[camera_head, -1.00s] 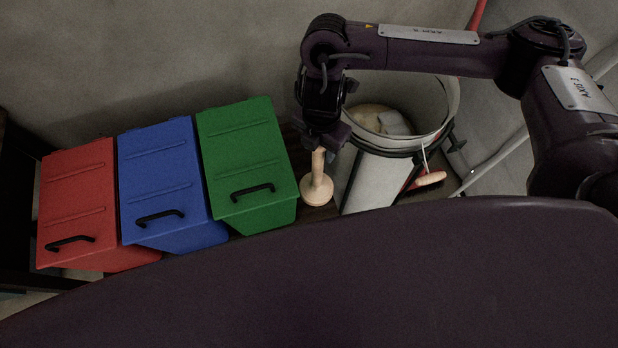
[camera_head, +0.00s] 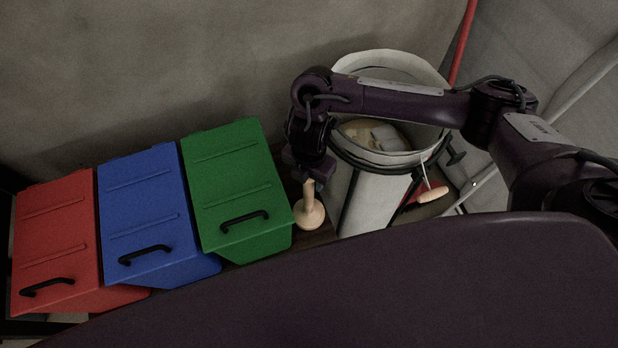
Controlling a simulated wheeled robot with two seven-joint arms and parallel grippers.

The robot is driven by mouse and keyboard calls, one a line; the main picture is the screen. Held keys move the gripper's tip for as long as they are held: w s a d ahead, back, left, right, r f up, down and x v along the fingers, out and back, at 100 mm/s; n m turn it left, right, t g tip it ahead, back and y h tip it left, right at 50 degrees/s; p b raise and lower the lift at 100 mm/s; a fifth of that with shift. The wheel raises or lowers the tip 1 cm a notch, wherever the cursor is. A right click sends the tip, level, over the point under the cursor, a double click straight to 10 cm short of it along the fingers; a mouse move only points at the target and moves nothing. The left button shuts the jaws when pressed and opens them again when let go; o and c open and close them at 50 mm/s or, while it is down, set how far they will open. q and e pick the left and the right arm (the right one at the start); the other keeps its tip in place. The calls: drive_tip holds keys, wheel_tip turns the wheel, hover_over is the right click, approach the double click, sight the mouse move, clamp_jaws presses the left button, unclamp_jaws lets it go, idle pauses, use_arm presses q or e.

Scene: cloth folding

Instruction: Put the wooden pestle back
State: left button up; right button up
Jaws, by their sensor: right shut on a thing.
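The light wooden pestle (camera_head: 309,212) stands about upright, its wide round end down, between the green bin and the white hamper. My right gripper (camera_head: 309,176) is shut on the top of its thin handle. The fingers partly hide the top of the handle. I cannot tell whether the wide end touches the dark wooden surface (camera_head: 312,238) below it. My left gripper is not in view.
Red (camera_head: 58,235), blue (camera_head: 150,215) and green (camera_head: 235,185) lidded bins stand in a row to the left. A white hamper (camera_head: 372,200) with things inside stands close on the right. A brush (camera_head: 432,195) hangs at its side.

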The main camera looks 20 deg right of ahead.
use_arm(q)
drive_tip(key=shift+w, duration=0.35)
use_arm(e)
drive_tip(key=shift+w, duration=0.1)
drive_tip(key=shift+f, duration=0.1)
drive_tip(key=shift+f, duration=0.15)
drive_tip(key=o, duration=1)
drive_tip(key=shift+c, duration=0.2)
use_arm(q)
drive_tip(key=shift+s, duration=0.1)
use_arm(e)
wheel_tip(320, 180, up, 11)
drive_tip(key=p, duration=0.4)
drive_tip(key=shift+r, duration=0.7)
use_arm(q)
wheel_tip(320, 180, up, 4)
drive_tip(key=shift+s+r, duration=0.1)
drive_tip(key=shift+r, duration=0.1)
